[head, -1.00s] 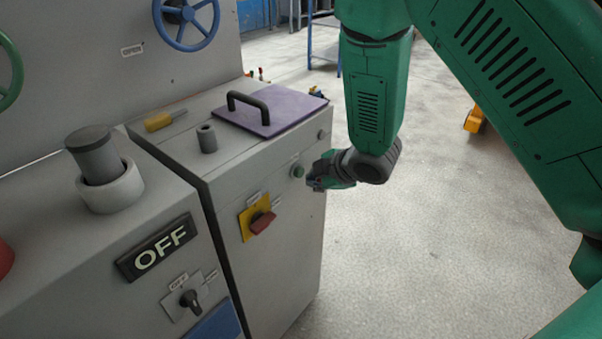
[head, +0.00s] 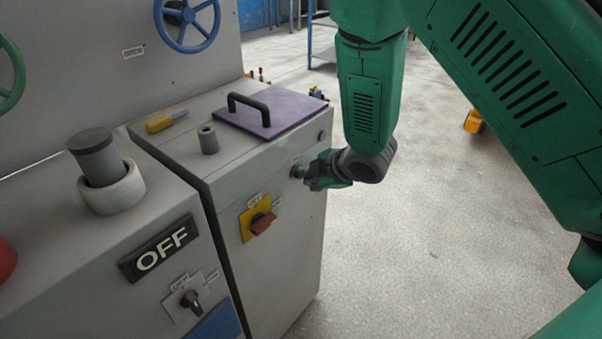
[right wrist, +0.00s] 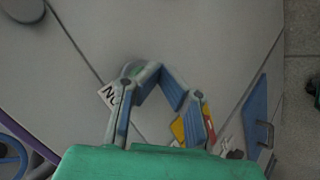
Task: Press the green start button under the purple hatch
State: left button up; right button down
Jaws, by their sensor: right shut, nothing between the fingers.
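The purple hatch (head: 268,112) with its black handle lies closed on top of the grey cabinet. On the cabinet's front face below it is the round start button (head: 297,171), now largely hidden by my right gripper. My right gripper (head: 307,177) is shut and empty, with its fingertips at the button; I cannot tell whether they press it. In the right wrist view, the closed fingers (right wrist: 152,72) meet beside a greenish round part of the button (right wrist: 132,68), partly covered. My left gripper is not in view.
A red switch on a yellow plate (head: 260,222) sits below and left of the button. An OFF sign (head: 159,249) and a black knob (head: 190,299) are on the nearer cabinet. A yellow-handled tool (head: 164,122) lies on top.

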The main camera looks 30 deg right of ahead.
jog(key=shift+w+a, duration=0.2)
jog(key=shift+w, duration=0.25)
dwell(0.7)
jog(key=shift+s+d, duration=0.1)
jog(key=shift+s, duration=0.05)
jog(key=shift+s+d, duration=0.25)
jog(key=shift+s, duration=0.45)
jog(key=shift+s+d, duration=0.3)
jog(key=shift+s, duration=0.5)
jog(key=shift+s+d, duration=0.35)
jog(key=shift+s, duration=0.4)
jog(key=shift+s+d, duration=0.3)
jog(key=shift+s, duration=0.5)
